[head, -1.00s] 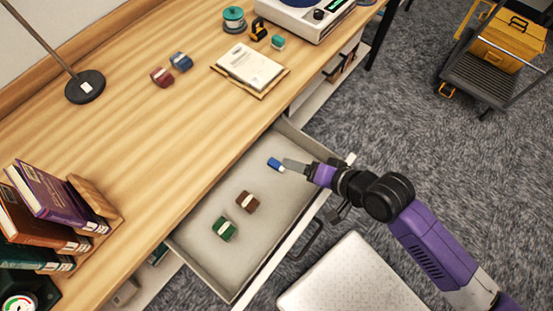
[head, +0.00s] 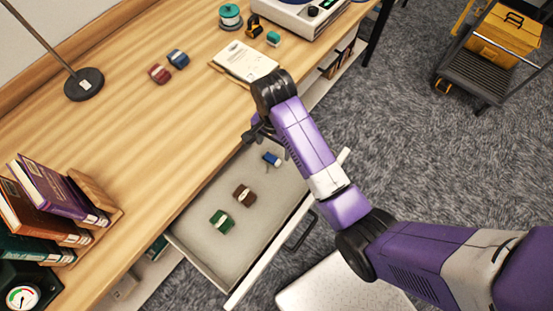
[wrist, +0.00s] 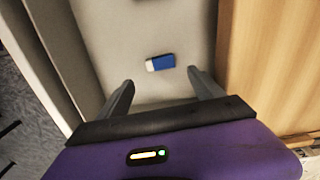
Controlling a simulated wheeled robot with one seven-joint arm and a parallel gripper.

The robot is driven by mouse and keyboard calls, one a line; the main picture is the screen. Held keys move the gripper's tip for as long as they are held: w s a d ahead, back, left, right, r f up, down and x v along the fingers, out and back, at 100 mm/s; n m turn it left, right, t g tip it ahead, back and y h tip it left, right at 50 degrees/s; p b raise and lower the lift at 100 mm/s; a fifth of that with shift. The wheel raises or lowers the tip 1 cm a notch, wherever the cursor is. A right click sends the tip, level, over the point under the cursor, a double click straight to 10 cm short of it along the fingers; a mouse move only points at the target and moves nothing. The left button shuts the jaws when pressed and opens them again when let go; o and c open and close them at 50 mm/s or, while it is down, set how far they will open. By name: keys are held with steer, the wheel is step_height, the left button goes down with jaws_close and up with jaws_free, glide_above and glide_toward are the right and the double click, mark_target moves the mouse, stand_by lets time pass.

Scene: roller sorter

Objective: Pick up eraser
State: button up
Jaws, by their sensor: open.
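The eraser (head: 271,159) is a small block with a blue sleeve and a white end, lying in the far part of the open drawer (head: 222,255). In the wrist view the eraser (wrist: 160,62) lies on the pale drawer floor, a little ahead of the fingertips and between their lines. My gripper (wrist: 160,85) is open and empty, with one finger on each side. In the head view my arm reaches over the drawer's far end and hides most of the gripper.
A brown block (head: 244,195) and a green block (head: 221,221) lie nearer in the drawer. The drawer walls and the desk edge (wrist: 262,70) stand close beside my gripper. A red block (head: 159,73), a blue block (head: 178,58) and a notepad (head: 246,61) are on the desk.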

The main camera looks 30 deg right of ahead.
mark_target(273, 159)
steer(key=shift+f, duration=0.95)
steer(key=shift+a+f+p, duration=0.15)
steer(key=shift+f+p, duration=0.05)
steer(key=shift+f, duration=1.25)
steer(key=shift+a+f+p, duration=0.1)
steer(key=shift+f+p, duration=0.1)
steer(key=shift+f, duration=1.2)
steer(key=c, duration=1.4)
